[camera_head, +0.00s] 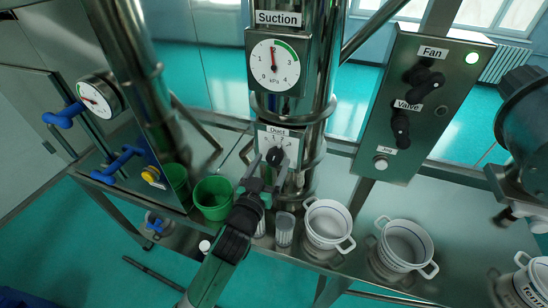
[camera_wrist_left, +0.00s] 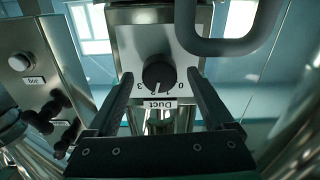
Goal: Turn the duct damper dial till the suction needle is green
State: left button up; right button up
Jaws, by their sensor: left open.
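The Duct dial (camera_head: 275,156) is a black knob on a pale scale plate on the steel pipe. It also shows in the left wrist view (camera_wrist_left: 158,76), upside down, with its white pointer near 2. The Suction gauge (camera_head: 273,67) is above it. Its needle points almost straight up, near the left end of the green arc; I cannot tell if it is inside. My left gripper (camera_head: 266,178) is open at the dial, and in the left wrist view its fingers lie either side of the knob with visible gaps. My right gripper is not in view.
A Fan and Valve panel (camera_head: 398,160) stands to the right. White pots (camera_head: 328,222) and a green cup (camera_head: 213,197) stand on the steel bench (camera_head: 355,275) below. Another gauge (camera_head: 95,98) and blue valve handles (camera_head: 63,115) are at the left.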

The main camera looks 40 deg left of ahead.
pick_arm(q)
jog(key=shift+x, duration=1.3)
jog(key=shift+d, duration=0.1)
grip_shut()
jog(key=shift+m, duration=0.4)
jog(key=m+p, duration=0.1)
jog(key=m, duration=0.1)
jog(key=shift+r+m, duration=0.1)
jog(key=shift+m, duration=0.2)
jog(key=shift+m+p, duration=0.7)
jog(key=shift+m, duration=0.6)
grip_release()
jog(key=shift+s, duration=0.1)
